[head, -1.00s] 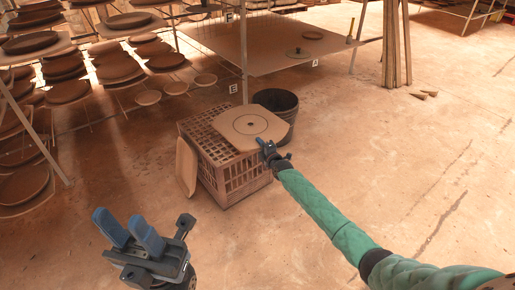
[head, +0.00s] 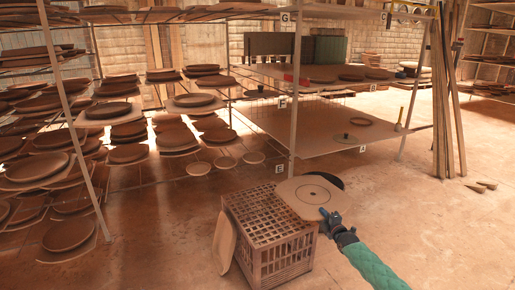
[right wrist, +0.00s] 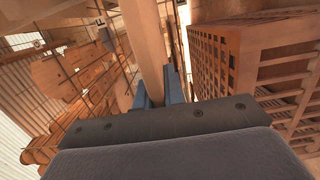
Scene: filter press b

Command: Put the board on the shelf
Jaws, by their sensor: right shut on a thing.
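A pale board (head: 297,206) with cut corners, a dark ring and a small dark centre lies flat over the right part of a crate, in the head view. My right gripper (head: 326,217) is shut on its near right edge. In the right wrist view, the board (right wrist: 143,40) shows edge-on between the blue fingers (right wrist: 156,92). I cannot tell whether it touches the crate. The rack's shelf levels, with labels E, F and G, stand behind; the lower shelf (head: 290,135) holds a few round pieces. My left gripper is out of view.
The slatted crate (head: 285,258) stands on the floor, with another pale board (head: 224,241) leaning on its left side. A dark bucket (head: 338,181) is partly hidden behind the held board. Racks of round plates fill the left.

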